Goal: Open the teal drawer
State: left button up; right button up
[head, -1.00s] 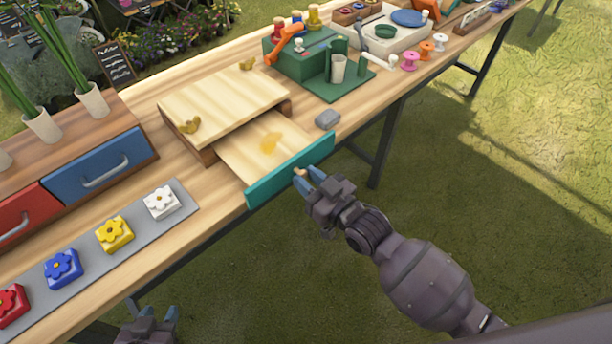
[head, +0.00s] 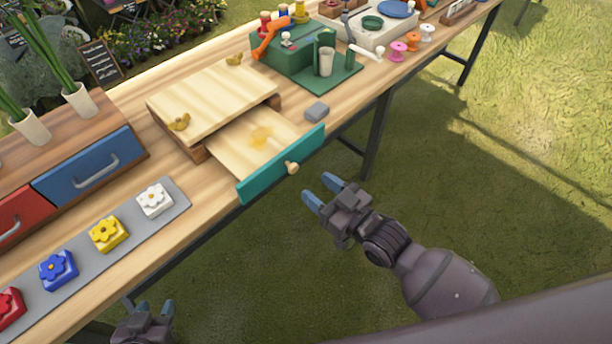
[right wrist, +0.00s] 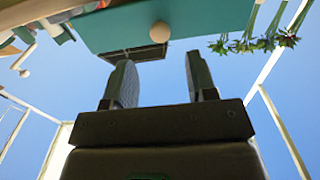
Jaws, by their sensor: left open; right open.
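The teal drawer (head: 258,178) is pulled out of the wooden box (head: 213,98), its front over the table's front edge. A yellowish patch marks the drawer's bare wooden floor. A round pale knob (head: 292,168) sits on the teal front. My right gripper (head: 320,188) is open and empty, apart from the knob, to its right and lower in the head view. In the right wrist view the knob (right wrist: 160,32) and the teal front (right wrist: 200,22) show beyond the spread fingers (right wrist: 160,85). My left gripper (head: 152,308) is open and empty at the bottom left, below the table edge.
Flower blocks on a grey mat (head: 178,202) and a cabinet with blue (head: 90,168) and red drawers stand left. A grey block (head: 316,111) lies beside the teal drawer. A green station (head: 330,82) stands behind right. Open grass lies in front of the table.

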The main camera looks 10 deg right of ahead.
jog(key=v, duration=0.4)
jog(key=shift+s+d, duration=0.15)
jog(key=shift+s, duration=0.1)
dwell(0.3)
jog(key=s+d+f+m+g+h, duration=0.1)
jog(key=s+d+f+m+h, duration=0.2)
jog(key=s+d+f+h, duration=0.2)
jog(key=s+d+f+m+g+h+p, duration=0.1)
jog(key=s+d+f+h, duration=0.4)
jog(key=d, duration=0.5)
jog(key=s+f+m+g, duration=0.1)
jog(key=s+m, duration=0.1)
jog(key=shift+s+g+h, duration=0.3)
jog(key=shift+s, duration=0.1)
